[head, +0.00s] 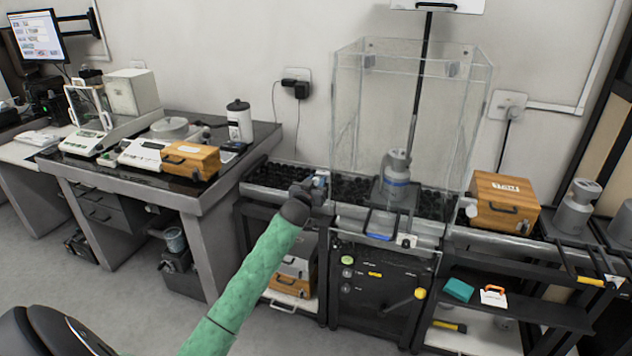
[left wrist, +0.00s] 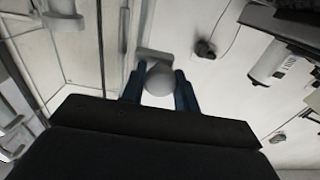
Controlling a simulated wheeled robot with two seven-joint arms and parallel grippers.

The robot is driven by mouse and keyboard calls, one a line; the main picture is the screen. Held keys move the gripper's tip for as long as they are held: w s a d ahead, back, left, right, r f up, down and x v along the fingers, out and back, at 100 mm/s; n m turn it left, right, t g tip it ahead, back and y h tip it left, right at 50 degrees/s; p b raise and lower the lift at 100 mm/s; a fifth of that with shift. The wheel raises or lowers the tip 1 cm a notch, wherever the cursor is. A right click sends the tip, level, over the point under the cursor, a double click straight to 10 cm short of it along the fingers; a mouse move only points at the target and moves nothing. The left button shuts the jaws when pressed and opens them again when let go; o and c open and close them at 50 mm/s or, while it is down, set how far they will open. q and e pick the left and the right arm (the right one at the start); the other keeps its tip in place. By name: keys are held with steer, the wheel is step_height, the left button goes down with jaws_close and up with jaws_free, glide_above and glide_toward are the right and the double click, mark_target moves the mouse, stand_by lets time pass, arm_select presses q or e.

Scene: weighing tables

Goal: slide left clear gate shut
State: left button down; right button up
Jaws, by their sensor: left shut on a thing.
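The clear enclosure (head: 415,62) stands on the middle bench, with a clear panel, the left gate (head: 346,125), along its left side. My left gripper (head: 319,186) is at the lower left edge of this enclosure. In the left wrist view, the blue fingers of my left gripper (left wrist: 159,90) are shut on a round grey knob (left wrist: 158,80), with a pale bar just beyond it. I cannot tell from the see-through panes how far the gate stands open. My right gripper is not in view.
A grey weight (head: 396,178) stands inside the enclosure. Black rollers (head: 262,174) run along the bench to the left. A wooden case (head: 502,203) and another weight (head: 575,208) stand to the right. The left table (head: 205,199) carries balances and a wooden box (head: 190,160).

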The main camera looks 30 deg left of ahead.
arm_select(q)
steer(key=shift+f, duration=0.3)
steer(key=c, duration=1.3)
jaws_free()
steer(key=shift+c, duration=0.2)
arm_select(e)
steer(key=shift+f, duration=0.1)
arm_select(q)
steer(key=b+v, duration=0.1)
steer(key=v, duration=0.6)
steer(key=shift+s, duration=0.35)
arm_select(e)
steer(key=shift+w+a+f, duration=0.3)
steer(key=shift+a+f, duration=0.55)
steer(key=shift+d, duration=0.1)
